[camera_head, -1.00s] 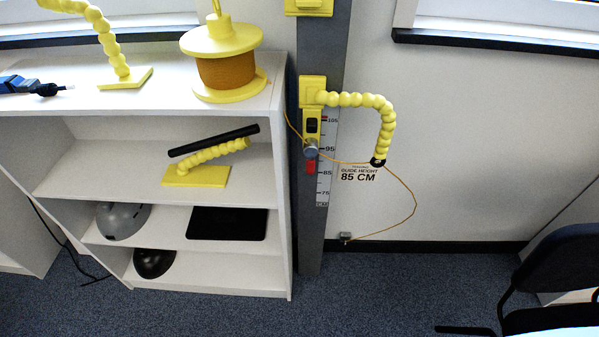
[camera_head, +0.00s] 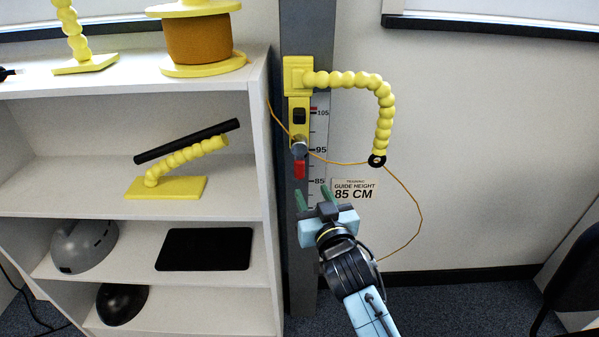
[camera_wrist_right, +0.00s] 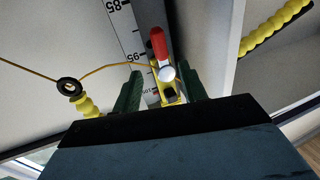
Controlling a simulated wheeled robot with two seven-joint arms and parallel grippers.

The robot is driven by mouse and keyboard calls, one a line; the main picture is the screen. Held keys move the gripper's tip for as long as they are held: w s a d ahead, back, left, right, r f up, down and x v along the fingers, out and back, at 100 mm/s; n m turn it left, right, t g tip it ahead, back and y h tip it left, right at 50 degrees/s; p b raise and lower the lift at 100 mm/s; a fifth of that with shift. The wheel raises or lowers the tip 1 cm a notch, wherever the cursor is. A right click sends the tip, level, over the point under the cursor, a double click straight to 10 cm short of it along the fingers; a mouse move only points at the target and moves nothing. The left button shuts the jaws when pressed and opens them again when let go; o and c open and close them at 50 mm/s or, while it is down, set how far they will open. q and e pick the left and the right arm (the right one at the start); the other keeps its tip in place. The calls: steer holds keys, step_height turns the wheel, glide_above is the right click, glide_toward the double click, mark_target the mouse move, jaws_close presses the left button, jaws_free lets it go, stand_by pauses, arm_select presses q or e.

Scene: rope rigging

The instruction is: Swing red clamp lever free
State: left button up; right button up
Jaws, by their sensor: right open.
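The red clamp lever (camera_head: 300,169) hangs downward below a round silver knob (camera_head: 299,149) on the yellow clamp of the grey post. In the right wrist view the red lever (camera_wrist_right: 158,43) and silver knob (camera_wrist_right: 166,74) show between the finger lines. My right gripper (camera_head: 314,194) is open and empty, with green fingers pointing up, a little below the lever in the head view. It also shows in the right wrist view (camera_wrist_right: 160,88). I see no contact with the lever. My left gripper is in neither view.
A yellow beaded arm (camera_head: 352,80) extends right from the clamp and ends in a black ring (camera_head: 377,160), with an orange cord through it. A white shelf (camera_head: 262,120) with several items stands close left of the post.

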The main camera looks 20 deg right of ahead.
mark_target(301, 170)
steer(key=w+b, duration=0.2)
steer(key=w, duration=0.8)
steer(key=shift+w+d+f+b, duration=0.1)
steer(key=shift+w+b, duration=0.05)
steer(key=shift+b, duration=0.15)
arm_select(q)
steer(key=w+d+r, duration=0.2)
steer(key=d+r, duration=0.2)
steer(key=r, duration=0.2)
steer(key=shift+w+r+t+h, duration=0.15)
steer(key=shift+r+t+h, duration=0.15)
arm_select(e)
steer(key=shift+w, duration=0.6)
steer(key=shift+c, duration=0.2)
jaws_close()
